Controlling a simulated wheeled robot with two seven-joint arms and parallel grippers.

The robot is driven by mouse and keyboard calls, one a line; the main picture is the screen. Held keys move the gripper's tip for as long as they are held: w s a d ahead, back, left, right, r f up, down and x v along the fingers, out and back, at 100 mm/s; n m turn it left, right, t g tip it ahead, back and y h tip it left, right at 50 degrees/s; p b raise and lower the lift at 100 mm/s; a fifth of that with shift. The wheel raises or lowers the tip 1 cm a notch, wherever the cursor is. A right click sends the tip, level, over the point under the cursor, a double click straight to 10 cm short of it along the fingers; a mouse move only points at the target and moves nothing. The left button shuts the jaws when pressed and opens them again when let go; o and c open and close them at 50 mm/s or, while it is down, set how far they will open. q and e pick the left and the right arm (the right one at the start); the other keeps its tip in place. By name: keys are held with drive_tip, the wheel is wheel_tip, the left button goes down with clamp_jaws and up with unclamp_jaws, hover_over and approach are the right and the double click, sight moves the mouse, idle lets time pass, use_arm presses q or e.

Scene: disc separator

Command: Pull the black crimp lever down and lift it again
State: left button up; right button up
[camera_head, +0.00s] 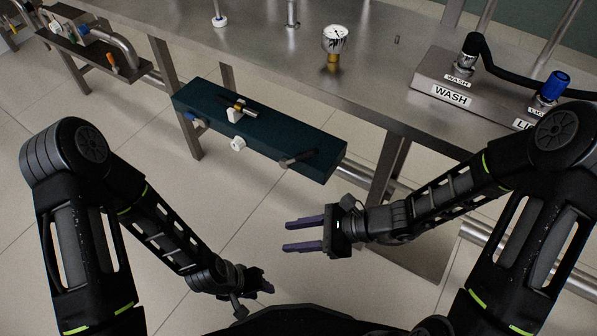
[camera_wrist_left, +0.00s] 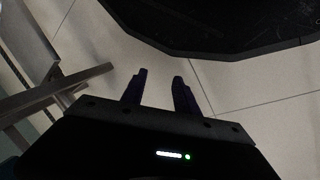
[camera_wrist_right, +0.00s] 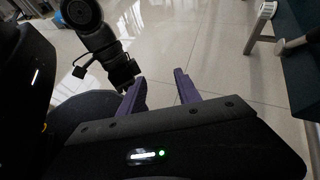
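A dark teal box (camera_head: 270,137) is fixed along the front of the steel bench. A slim black lever (camera_head: 246,109) lies near a white block (camera_head: 234,114) on its top; I take it for the crimp lever. A short grey handle (camera_head: 297,159) sits near the box's right end. My right gripper (camera_head: 287,236) is open and empty, in front of and below the box's right end. My left gripper (camera_head: 269,286) is lower and nearer my body; its open, empty fingers show in the left wrist view (camera_wrist_left: 158,82). Both grippers are apart from the box.
A white knob (camera_head: 238,144) sticks out from the box's front. A pressure gauge (camera_head: 335,40) stands on the steel bench (camera_head: 270,50). A wash unit (camera_head: 440,92) with a black hose is at the right. Open tiled floor lies between my arms and the box.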

sight(304, 159)
drive_tip(key=w+d+r+m+t+b, duration=0.1)
drive_tip(key=w+d+m+t+b, duration=0.1)
drive_tip(key=w+t, duration=0.1)
drive_tip(key=w+d+r+m+t+b, duration=0.2)
drive_tip(key=w+d+m+t, duration=0.1)
drive_tip(key=w, duration=0.3)
drive_tip(key=w+d+r+m+t+b, duration=0.1)
drive_tip(key=w+d+m+t+b, duration=0.1)
drive_tip(key=w+m+t, duration=0.1)
drive_tip(key=shift+w+d+r+t+y, duration=0.15)
drive_tip(key=shift+w+t+y, duration=0.1)
drive_tip(key=shift+w, duration=0.35)
drive_tip(key=shift+w+r+t+y, duration=0.15)
drive_tip(key=shift+w+t, duration=0.1)
drive_tip(key=shift+w, duration=0.35)
use_arm(q)
wheel_tip(304, 159, down, 9)
drive_tip(key=a, duration=0.1)
drive_tip(key=shift+f, duration=0.15)
use_arm(e)
drive_tip(key=shift+w+d+r+m+t, duration=0.15)
drive_tip(key=shift+w+r+m+t, duration=0.25)
drive_tip(key=shift+r, duration=0.35)
drive_tip(key=shift+w, duration=0.1)
